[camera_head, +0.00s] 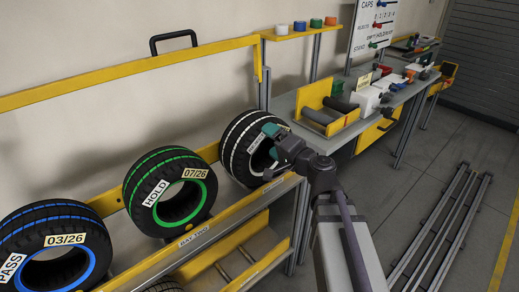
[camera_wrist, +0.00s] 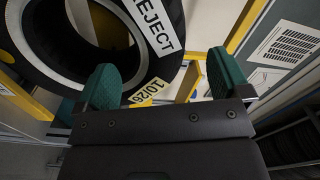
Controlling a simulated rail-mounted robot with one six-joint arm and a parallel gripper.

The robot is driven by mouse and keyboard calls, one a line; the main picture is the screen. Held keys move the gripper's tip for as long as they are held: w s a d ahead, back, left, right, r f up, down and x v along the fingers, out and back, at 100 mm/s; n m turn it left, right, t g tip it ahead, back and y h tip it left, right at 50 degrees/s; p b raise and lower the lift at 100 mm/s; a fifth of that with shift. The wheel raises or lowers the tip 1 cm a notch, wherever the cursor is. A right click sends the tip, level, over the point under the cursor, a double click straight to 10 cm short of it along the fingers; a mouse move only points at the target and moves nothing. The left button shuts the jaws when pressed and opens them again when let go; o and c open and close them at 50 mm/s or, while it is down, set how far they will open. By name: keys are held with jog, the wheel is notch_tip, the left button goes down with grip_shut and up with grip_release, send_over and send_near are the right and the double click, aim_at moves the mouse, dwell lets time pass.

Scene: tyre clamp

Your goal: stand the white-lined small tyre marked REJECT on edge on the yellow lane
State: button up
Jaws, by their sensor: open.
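The white-lined tyre (camera_head: 241,145) stands upright at the right end of the rack in the head view. In the wrist view the tyre (camera_wrist: 62,75) fills the upper left, with a white REJECT label (camera_wrist: 153,22) and a yellow 10/26 tag (camera_wrist: 148,91) on its sidewall. My gripper (camera_wrist: 163,88) is open, its two green pads apart, with the tyre's lower sidewall beyond and partly between them. In the head view my gripper (camera_head: 271,143) is in front of the tyre and hides part of its face. The yellow lane cannot be told for sure.
A green-lined HOLD tyre (camera_head: 137,189) and a blue-lined PASS tyre (camera_head: 38,222) stand to the left on the yellow-railed rack (camera_head: 205,232). A bench (camera_head: 285,105) with a yellow roller cradle (camera_head: 312,94) lies to the right. Floor rails (camera_head: 440,232) lie at the far right.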

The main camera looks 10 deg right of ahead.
aim_at(256, 130)
jog(key=x, duration=0.8)
jog(key=shift+s+d, duration=0.1)
jog(key=shift+c, duration=0.4)
grip_shut()
